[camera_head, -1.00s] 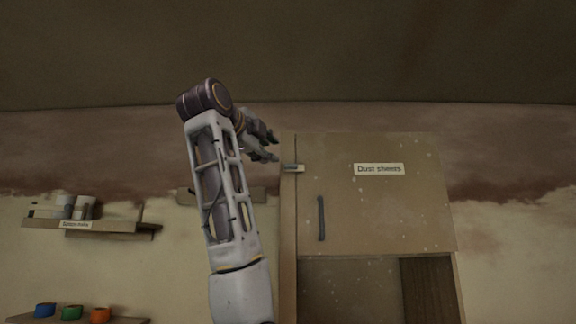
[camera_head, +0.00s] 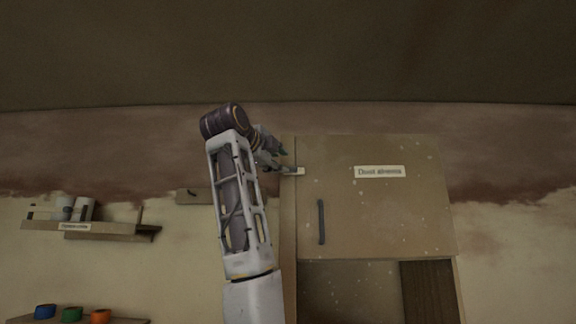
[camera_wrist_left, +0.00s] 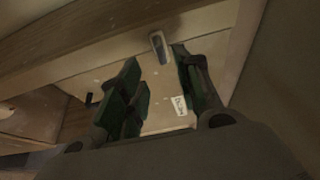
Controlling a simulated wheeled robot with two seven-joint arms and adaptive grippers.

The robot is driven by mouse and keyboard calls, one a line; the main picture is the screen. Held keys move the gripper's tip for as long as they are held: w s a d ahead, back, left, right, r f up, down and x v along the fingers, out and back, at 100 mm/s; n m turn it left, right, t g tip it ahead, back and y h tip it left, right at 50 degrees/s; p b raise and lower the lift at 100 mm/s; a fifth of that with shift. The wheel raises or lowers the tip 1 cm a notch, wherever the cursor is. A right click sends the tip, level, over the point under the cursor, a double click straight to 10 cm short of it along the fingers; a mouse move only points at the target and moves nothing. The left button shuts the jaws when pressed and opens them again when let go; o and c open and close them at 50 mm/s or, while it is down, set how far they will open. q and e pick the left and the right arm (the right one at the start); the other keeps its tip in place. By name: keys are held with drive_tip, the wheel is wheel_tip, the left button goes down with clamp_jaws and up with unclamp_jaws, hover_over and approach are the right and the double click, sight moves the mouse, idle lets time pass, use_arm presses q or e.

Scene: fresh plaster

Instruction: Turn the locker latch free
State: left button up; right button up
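The locker door (camera_head: 385,215) is shut in the head view, with a dark vertical handle (camera_head: 321,222) near its left edge. A small pale latch (camera_head: 298,171) sits at the door's upper left, across the edge of the frame. In the left wrist view the latch (camera_wrist_left: 159,46) shows as a short metal bar just beyond the fingertips. My left gripper (camera_head: 283,162) is beside the latch in the head view. Its two green-padded fingers are apart and empty in the wrist view (camera_wrist_left: 158,72). Whether a finger touches the latch I cannot tell. My right gripper is out of view.
A label (camera_head: 380,172) is on the door. Below it is an open compartment (camera_head: 350,290). On the left wall are a shelf (camera_head: 110,229) with pale containers and a lower shelf with blue, green and orange rolls (camera_head: 72,313). A small wooden block (camera_head: 192,196) is behind my arm.

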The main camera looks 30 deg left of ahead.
sight(290, 169)
use_arm(q)
drive_tip(key=shift+w+a+p, duration=0.2)
drive_tip(key=shift+w+p, duration=0.25)
drive_tip(key=shift+w, duration=0.85)
drive_tip(key=shift+w+a+p, duration=0.2)
drive_tip(key=shift+w+p, duration=0.25)
drive_tip(key=shift+w, duration=0.85)
drive_tip(key=shift+w+a+p, duration=0.2)
drive_tip(key=shift+w+p, duration=0.25)
drive_tip(key=shift+w, duration=0.85)
drive_tip(key=shift+c, duration=0.6)
clamp_jaws()
